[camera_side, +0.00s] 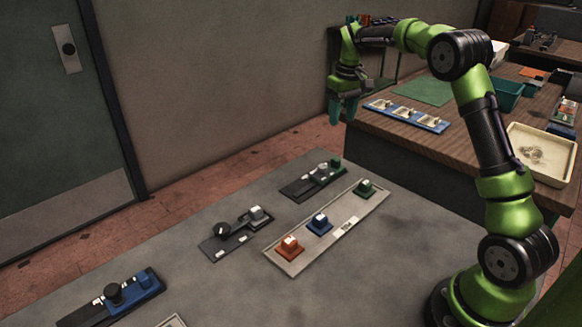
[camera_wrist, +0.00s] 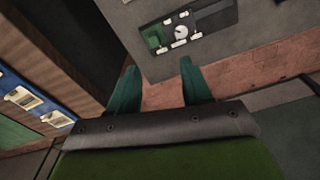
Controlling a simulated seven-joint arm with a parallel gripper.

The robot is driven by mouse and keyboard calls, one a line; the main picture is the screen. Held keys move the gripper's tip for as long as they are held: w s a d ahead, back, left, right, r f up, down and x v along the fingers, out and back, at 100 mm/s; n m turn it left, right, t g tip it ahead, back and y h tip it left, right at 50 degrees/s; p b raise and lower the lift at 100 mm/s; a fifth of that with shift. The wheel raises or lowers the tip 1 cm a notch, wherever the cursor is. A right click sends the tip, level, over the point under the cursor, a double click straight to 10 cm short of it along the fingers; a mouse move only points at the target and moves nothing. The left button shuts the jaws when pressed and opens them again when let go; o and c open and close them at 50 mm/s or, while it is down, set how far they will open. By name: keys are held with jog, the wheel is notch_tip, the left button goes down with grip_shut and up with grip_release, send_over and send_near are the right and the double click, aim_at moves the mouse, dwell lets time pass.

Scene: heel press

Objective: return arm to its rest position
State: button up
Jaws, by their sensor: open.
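My gripper (camera_side: 343,106) is raised in the air in the side view, above the far edge of the grey table and left of the wooden bench. Its two green fingers point down. In the wrist view the fingers of my gripper (camera_wrist: 160,80) are spread apart with nothing between them. My arm arches up from its base at the lower right and over to the left.
The grey table (camera_side: 170,252) bears a tray (camera_side: 293,264) with orange, blue and green blocks, and several dark fixtures (camera_side: 312,182). The wooden bench (camera_side: 415,140) holds a blue rack (camera_side: 407,115), a green mat (camera_side: 424,91) and a cream tray (camera_side: 541,155). A wall stands behind.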

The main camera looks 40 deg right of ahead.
jog(key=s+a+r+t+y, duration=0.1)
jog(key=s+a+r+t, duration=0.2)
jog(key=s+a, duration=0.8)
jog(key=s+a+r+m+t+y, duration=0.1)
jog(key=s+a+r+t, duration=0.2)
jog(key=s+a, duration=0.9)
jog(key=shift+s+t, duration=0.3)
jog(key=shift+s, duration=0.6)
jog(key=shift+o, duration=0.3)
